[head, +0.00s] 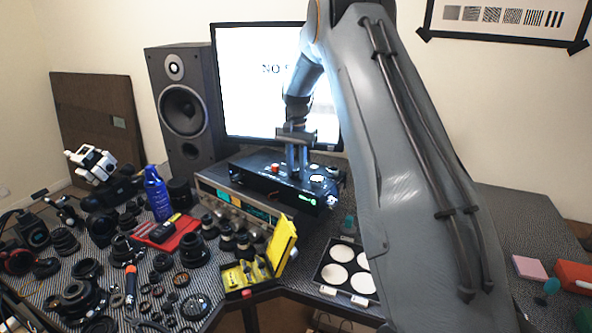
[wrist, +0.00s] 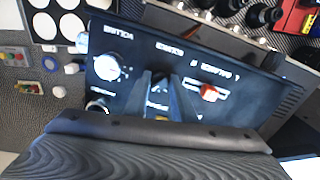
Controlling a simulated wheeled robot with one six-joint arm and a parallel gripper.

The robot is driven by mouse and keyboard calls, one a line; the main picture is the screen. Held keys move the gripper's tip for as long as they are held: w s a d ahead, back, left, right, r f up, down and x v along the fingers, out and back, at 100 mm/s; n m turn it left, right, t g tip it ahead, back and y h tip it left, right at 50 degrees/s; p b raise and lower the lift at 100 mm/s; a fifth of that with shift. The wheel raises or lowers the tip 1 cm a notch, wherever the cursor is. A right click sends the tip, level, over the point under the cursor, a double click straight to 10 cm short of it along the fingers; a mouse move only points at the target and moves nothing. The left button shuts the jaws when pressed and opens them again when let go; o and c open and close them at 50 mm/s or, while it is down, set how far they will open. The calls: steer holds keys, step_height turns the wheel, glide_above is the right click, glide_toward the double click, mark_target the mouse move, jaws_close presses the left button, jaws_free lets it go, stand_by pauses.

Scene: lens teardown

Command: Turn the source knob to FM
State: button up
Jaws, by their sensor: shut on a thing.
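A black box (head: 262,186) with controls on its top stands in front of the monitor, with a small green light on its front. My gripper (head: 297,176) reaches down onto its top. In the wrist view the two fingers (wrist: 160,92) are closed around a dark knob (wrist: 160,80), the source knob, which they mostly hide. The printed labels are blurred and I cannot read which position the knob points to. A silver knob (wrist: 108,67) is to the left of the fingers, and a red control (wrist: 208,92) to the right.
A radio-like unit with a lit display (head: 238,203) stands in front of the box. A monitor (head: 255,85) and a speaker (head: 183,110) stand behind. Lenses and small parts crowd the left table. A tray of white discs (head: 345,272) lies at the front right.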

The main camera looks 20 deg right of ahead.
steer(key=n+b, duration=0.1)
steer(key=n, duration=0.3)
steer(key=n+b, duration=0.1)
steer(key=n, duration=0.2)
steer(key=shift+n, duration=0.3)
steer(key=n, duration=0.3)
steer(key=shift+n, duration=0.3)
steer(key=shift+n+b, duration=0.3)
steer(key=shift+n, duration=1.6)
steer(key=o, duration=1.1)
steer(key=shift+c, duration=0.2)
steer(key=shift+r, duration=0.1)
